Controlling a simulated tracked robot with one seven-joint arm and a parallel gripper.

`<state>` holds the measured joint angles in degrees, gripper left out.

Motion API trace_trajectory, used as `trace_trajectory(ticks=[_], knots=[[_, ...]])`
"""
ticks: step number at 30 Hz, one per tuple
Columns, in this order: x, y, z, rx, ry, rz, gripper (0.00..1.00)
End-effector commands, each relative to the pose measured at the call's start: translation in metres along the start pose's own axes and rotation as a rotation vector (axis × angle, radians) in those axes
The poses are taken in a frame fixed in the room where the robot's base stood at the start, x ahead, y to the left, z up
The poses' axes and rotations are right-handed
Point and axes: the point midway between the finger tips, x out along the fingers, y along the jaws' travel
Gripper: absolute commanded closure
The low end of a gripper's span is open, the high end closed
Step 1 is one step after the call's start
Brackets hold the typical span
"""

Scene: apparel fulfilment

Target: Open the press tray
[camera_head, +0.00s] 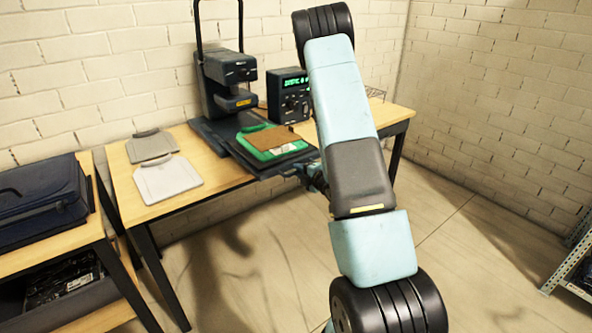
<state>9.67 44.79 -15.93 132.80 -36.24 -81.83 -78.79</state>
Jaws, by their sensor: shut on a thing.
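The heat press (228,82) stands on the wooden table against the brick wall, with its tall handle frame raised. Its dark press tray (236,148) is pulled out towards the front edge of the table. A green garment (250,149) with a brown sheet (271,138) on top lies on the tray. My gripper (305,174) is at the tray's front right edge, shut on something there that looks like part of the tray. My arm hides the fingertips and much of the contact.
A control box (289,96) with a green display stands right of the press. Two grey boards (167,178) lie on the table (130,190) at left. A dark blue case (40,205) sits on a nearer table. Open floor lies in front; a metal rack (573,268) stands far right.

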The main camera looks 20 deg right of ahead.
Motion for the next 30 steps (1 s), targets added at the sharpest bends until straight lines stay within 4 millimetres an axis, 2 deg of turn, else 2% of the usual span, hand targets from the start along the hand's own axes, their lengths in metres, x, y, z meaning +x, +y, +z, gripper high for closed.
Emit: trace_trajectory(ticks=[1, 16, 17, 21, 30], knots=[[-0.0033, -0.0048, 0.0027, 0.002, -0.007, -0.012, 1.0], [-0.0058, -0.0052, 0.0028, 0.001, -0.006, -0.011, 1.0], [-0.0058, -0.0052, 0.0028, 0.001, -0.005, -0.011, 0.78], [-0.0053, -0.0039, 0.0024, 0.001, -0.004, -0.008, 0.65], [-0.0072, -0.002, 0.0019, 0.0, -0.002, -0.003, 0.65]])
